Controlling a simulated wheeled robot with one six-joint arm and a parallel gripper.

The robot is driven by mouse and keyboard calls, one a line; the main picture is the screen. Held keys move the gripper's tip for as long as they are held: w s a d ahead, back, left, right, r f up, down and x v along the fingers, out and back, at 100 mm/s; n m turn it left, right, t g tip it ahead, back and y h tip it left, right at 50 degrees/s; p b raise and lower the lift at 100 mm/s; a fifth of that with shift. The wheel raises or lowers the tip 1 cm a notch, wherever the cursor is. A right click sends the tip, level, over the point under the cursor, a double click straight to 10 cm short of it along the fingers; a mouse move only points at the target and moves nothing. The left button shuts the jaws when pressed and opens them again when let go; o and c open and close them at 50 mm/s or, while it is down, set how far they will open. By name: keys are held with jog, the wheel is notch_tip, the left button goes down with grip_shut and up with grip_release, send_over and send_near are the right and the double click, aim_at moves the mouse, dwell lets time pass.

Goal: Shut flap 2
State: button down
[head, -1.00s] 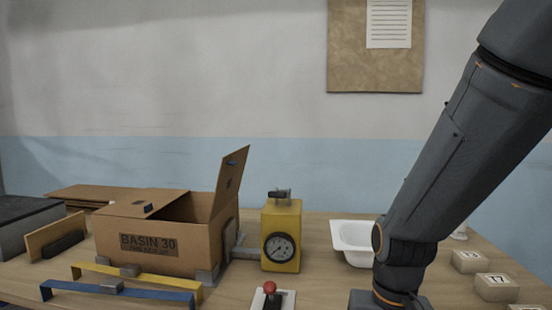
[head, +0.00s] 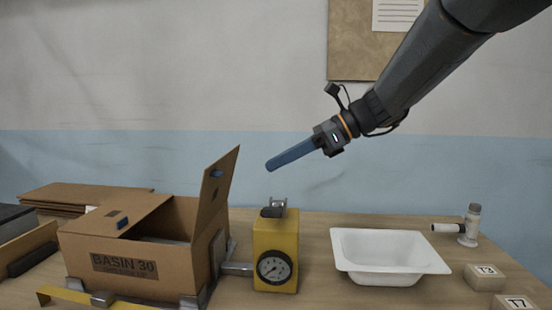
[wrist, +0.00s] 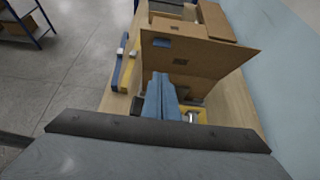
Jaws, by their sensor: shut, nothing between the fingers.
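An open-topped cardboard box (head: 135,268) marked BASIN 30 stands on the bench at the left. Its left flap (head: 115,214) lies nearly flat over part of the opening. Its right flap (head: 217,185) stands up, leaning a little outward to the right. I cannot read a flap number on either. My gripper (head: 271,166) has its blue fingers together, empty, in the air to the right of the standing flap and apart from it. In the wrist view the shut fingers (wrist: 160,78) point at the flap's broad face (wrist: 198,58).
A yellow gauge block (head: 275,250) stands right of the box, below my gripper. Farther right are a white basin (head: 386,256) and blocks T3 (head: 486,277) and T7 (head: 514,302). Flat cardboard (head: 70,194) lies behind the box.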

jog(key=w+a+f+p, duration=0.1)
jog(key=a+f+p, duration=0.1)
jog(key=a, duration=0.8)
jog(key=shift+w+f, duration=0.15)
jog(key=shift+f, duration=0.15)
jog(key=shift+r+p, duration=0.1)
jog(key=shift+p, duration=0.4)
